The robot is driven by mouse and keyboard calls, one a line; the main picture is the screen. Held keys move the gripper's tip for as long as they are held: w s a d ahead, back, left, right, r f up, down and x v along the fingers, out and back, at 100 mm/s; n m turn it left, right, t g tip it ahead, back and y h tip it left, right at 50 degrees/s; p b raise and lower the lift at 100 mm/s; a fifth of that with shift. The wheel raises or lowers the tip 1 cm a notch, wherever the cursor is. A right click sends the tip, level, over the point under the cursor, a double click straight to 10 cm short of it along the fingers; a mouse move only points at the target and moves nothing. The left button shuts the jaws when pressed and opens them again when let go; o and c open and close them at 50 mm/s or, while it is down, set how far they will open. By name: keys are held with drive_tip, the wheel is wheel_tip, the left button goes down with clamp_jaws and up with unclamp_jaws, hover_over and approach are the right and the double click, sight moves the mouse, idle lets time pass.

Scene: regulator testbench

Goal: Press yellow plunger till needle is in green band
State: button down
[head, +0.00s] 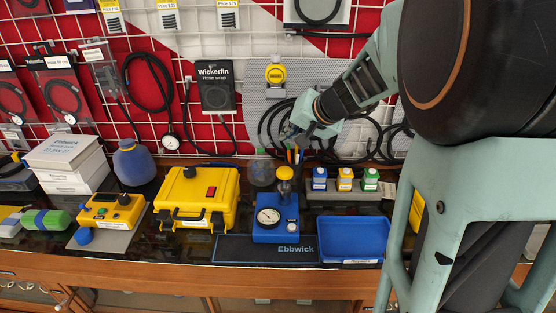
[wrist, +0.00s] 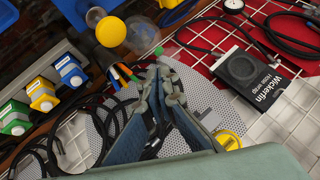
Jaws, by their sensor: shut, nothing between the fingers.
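The yellow plunger (head: 285,172) stands upright on top of a blue regulator (head: 275,232) on the dark counter. A round white gauge (head: 268,216) faces forward on the regulator. Its needle and any green band are too small to read. My gripper (head: 288,131) is shut and empty, in the air above and behind the plunger, close to the wall display and apart from the plunger. In the wrist view the shut fingertips (wrist: 165,75) point up the picture, and the plunger's round yellow cap (wrist: 110,32) is to their upper left.
A pen cup with pens (head: 294,157) and a clear bottle (head: 261,170) stand behind the regulator. A yellow case (head: 198,195) is at left, a blue tray (head: 352,239) at right, and small coloured bottles (head: 345,180) in a rack behind the tray. Cables hang on the wall.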

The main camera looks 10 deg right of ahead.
drive_tip(key=b, duration=0.4)
hover_over(287, 171)
wheel_tip(287, 171, down, 6)
drive_tip(key=shift+w+f, duration=0.15)
drive_tip(key=shift+f+b, duration=0.7)
drive_tip(key=shift+b, duration=0.2)
idle(0.4)
drive_tip(key=shift+f+b, duration=0.4)
drive_tip(key=shift+b, duration=0.3)
drive_tip(key=shift+f+b, duration=1.65)
drive_tip(key=shift+b, duration=0.3)
idle(1.3)
drive_tip(key=shift+r, duration=0.1)
drive_tip(key=shift+r+p, duration=1.25)
drive_tip(key=shift+r, duration=0.75)
drive_tip(key=shift+r+p, duration=1.7)
drive_tip(key=shift+r, duration=0.8)
